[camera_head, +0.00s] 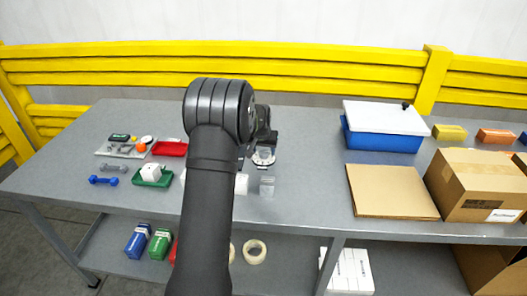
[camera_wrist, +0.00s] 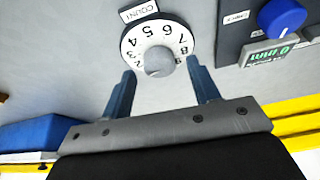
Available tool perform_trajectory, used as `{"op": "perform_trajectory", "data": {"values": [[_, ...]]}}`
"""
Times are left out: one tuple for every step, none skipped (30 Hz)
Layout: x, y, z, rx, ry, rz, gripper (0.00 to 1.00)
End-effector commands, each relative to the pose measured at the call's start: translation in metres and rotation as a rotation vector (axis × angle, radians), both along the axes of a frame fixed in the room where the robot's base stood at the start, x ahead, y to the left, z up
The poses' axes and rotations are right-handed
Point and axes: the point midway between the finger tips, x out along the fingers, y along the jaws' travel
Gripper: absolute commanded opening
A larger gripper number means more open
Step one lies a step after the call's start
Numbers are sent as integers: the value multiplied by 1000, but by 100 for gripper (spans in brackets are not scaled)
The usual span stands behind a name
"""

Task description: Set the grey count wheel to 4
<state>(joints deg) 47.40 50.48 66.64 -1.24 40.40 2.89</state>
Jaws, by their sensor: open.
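The count wheel (camera_wrist: 170,30) is a white disc with dark digits around its rim and a round grey knob (camera_wrist: 159,62) at its centre. In the wrist view the digit 5 lies closest to the COUNT label (camera_wrist: 138,11), with 4 and 6 on either side. I see no clear pointer mark. My gripper (camera_wrist: 160,67) is open, one finger on each side of the knob, with visible gaps, so it does not grip it. The knob covers part of the lower rim. In the head view, a small pale round part (camera_head: 263,158) shows beside my arm, which hides much around it.
A dark panel with a blue knob (camera_wrist: 283,17) and a green display (camera_wrist: 268,56) is close right of the wheel. On the table are a blue bin with white lid (camera_head: 383,126), cardboard (camera_head: 390,191), a box (camera_head: 482,186) and small trays (camera_head: 153,177). A yellow rail runs behind.

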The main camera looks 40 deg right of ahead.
Motion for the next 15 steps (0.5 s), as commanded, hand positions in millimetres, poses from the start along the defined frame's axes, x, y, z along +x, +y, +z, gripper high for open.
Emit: {"op": "perform_trajectory", "data": {"values": [[1, -1, -5, 1, 1, 0, 56], [1, -2, -7, 1, 1, 0, 56], [2, -3, -9, 1, 1, 0, 56], [2, -3, -10, 0, 0, 0, 56], [3, -3, -11, 0, 0, 0, 56], [3, -3, -12, 0, 0, 0, 56], [3, -4, -12, 0, 0, 0, 56], [3, -4, -12, 0, 0, 0, 56], [3, -4, -12, 0, 0, 0, 56], [3, -4, -12, 0, 0, 0, 56], [3, -4, -12, 0, 0, 0, 56], [3, -4, -12, 0, 0, 0, 56], [3, -4, -12, 0, 0, 0, 56], [3, -4, -12, 0, 0, 0, 54], [3, -4, -12, 0, 0, 0, 46]]}}
